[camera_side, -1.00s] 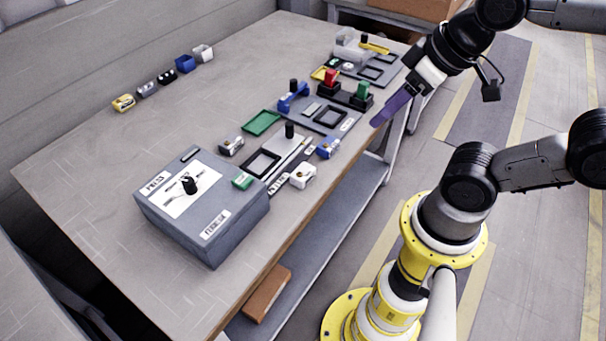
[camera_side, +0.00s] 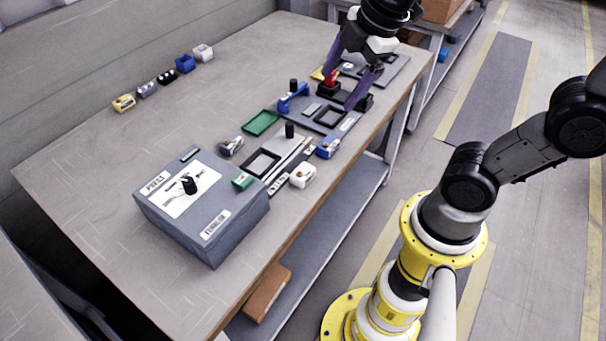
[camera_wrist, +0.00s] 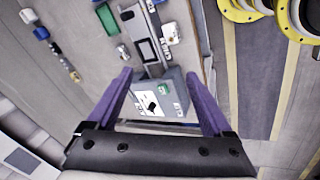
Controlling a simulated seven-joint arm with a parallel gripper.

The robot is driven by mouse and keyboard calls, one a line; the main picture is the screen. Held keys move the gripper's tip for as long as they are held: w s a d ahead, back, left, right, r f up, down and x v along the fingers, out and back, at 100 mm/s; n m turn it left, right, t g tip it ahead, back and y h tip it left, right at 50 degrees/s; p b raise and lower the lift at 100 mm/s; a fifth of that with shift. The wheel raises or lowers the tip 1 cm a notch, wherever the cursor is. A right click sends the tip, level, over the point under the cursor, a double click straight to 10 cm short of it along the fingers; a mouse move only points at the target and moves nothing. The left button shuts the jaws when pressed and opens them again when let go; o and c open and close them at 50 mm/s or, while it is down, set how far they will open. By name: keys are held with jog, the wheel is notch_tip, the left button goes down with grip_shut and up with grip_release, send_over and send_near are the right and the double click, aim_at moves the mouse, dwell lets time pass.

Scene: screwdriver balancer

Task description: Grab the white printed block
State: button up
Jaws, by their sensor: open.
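A white printed block (camera_side: 303,175) sits near the table's front edge, to the right of the grey press box (camera_side: 205,215). It also shows in the wrist view (camera_wrist: 171,33), beyond the right fingertip. Another white block (camera_side: 203,52) stands at the end of the row at the back of the table. My gripper (camera_side: 338,90) is open and empty, with its purple fingers spread above the far fixtures, well away from the white printed block. The fingers also show in the wrist view (camera_wrist: 158,76). They partly hide the fixtures at the far end.
A blue block (camera_side: 328,147) and a silver block (camera_side: 231,145) are near the white printed block. Dark fixture plates (camera_side: 325,115), a green tray (camera_side: 262,122) and upright black knobs lie further along.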

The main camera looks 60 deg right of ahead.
jog(key=w+f+n+g, duration=0.2)
jog(key=w+f+n, duration=0.2)
jog(key=w, duration=0.2)
jog(key=g, duration=0.2)
send_over(304, 170)
jog(key=shift+n, duration=0.4)
jog(key=f, duration=1.6)
jog(key=shift+w+f, duration=0.2)
jog(key=shift+w, duration=0.1)
jog(key=shift+s+f, duration=0.15)
jog(key=shift+f, duration=1.3)
jog(key=shift+s+f, duration=0.15)
jog(key=shift+f, duration=1.25)
jog(key=shift+c, duration=0.2)
grip_shut()
